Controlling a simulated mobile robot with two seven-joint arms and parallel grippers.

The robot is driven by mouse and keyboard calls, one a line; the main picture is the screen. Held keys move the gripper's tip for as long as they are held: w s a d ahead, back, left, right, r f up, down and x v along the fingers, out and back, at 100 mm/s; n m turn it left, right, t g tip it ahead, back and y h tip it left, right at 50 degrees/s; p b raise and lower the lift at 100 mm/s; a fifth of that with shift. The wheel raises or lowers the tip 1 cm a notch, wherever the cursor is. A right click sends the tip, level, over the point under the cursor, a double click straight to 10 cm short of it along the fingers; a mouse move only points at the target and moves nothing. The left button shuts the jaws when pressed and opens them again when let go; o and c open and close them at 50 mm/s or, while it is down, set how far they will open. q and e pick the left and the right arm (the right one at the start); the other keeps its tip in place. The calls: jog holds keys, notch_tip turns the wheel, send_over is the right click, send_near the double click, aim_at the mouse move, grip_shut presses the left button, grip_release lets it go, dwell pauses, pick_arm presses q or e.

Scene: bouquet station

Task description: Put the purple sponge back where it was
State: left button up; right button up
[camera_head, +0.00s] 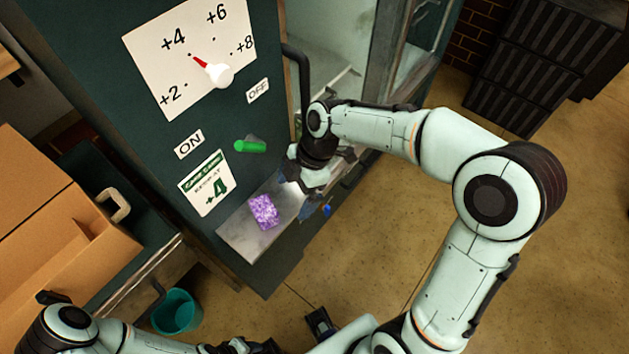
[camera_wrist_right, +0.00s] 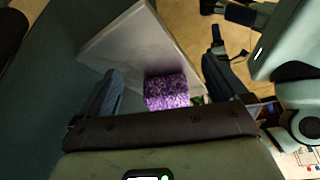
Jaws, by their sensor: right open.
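The purple speckled sponge (camera_head: 264,211) lies on a grey metal ledge (camera_head: 241,241) on the front of the dark green cabinet. My right gripper (camera_head: 311,197) is just right of the sponge in the head view, over the ledge's right part. In the right wrist view its fingers are spread, and the sponge (camera_wrist_right: 167,90) shows in the gap between them, with the bare ledge (camera_wrist_right: 125,45) beyond. Its near side is cut off by the gripper body; I see no grip on it. My left arm is low in the head view; its gripper (camera_head: 243,346) is dark and partly cut off.
The cabinet carries a dial (camera_head: 218,73), a green switch handle (camera_head: 250,146) and a green-and-white card (camera_head: 205,184). A black bar handle (camera_head: 297,75) stands by the glass door. A cardboard box (camera_head: 45,230) and a teal bin (camera_head: 177,312) are at left. Open floor lies right.

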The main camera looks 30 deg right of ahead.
jog(key=shift+s+d, duration=0.1)
jog(key=shift+d, duration=2.5)
